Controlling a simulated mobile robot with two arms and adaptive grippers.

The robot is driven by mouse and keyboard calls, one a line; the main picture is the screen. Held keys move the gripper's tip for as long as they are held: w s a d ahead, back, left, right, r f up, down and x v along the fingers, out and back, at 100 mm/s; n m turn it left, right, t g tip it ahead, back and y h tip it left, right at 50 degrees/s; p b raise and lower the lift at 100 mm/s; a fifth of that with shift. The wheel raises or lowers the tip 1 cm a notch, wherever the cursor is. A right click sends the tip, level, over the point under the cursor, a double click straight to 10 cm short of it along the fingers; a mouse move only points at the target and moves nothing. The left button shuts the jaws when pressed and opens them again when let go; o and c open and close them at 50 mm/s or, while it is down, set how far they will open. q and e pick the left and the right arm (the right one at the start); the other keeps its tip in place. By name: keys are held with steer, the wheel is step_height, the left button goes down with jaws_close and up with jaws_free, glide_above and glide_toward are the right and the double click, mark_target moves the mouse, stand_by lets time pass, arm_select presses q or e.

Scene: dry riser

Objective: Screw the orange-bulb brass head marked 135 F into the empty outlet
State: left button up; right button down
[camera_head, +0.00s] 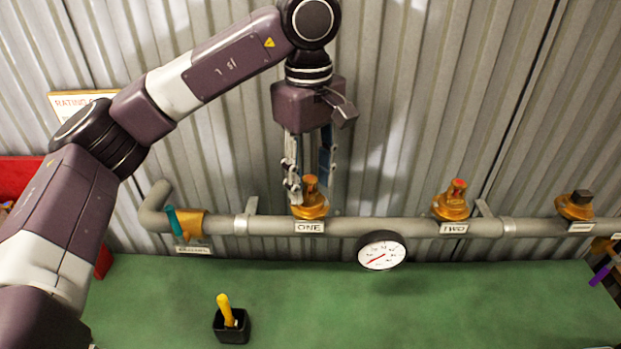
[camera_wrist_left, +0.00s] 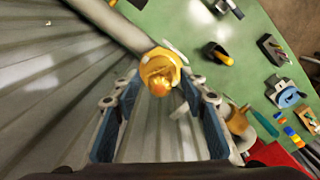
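A brass head with an orange bulb (camera_head: 310,188) stands upright at the pipe outlet labelled ONE (camera_head: 310,227). It also shows in the left wrist view (camera_wrist_left: 160,72). My left gripper (camera_head: 308,188) points down over this head. Its fingers are open, one on each side, with gaps to the head in the wrist view. No 135 F marking is readable. A brass fitting with a red bulb (camera_head: 452,200) stands at the outlet labelled TWO (camera_head: 453,229). A brass fitting with a dark top (camera_head: 575,205) stands further right. My right gripper is not in view.
The grey pipe (camera_head: 345,226) runs along a corrugated wall, with a gauge (camera_head: 382,250) and a teal-handled valve (camera_head: 185,223). A black holder (camera_head: 232,327) with a yellow handle stands on the green table (camera_head: 480,300). A red bin (camera_wrist_left: 275,155) is beside the table.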

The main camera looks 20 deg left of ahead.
arm_select(q)
steer(key=shift+c, duration=0.2)
jaws_close()
steer(key=m, duration=0.3)
steer(key=shift+m, duration=0.3)
steer(key=shift+a+m, duration=0.1)
steer(key=shift+m, duration=1.1)
steer(key=shift+m+p, duration=0.35)
steer(key=shift+m, duration=0.85)
steer(key=m, duration=0.3)
steer(key=shift+m, duration=0.3)
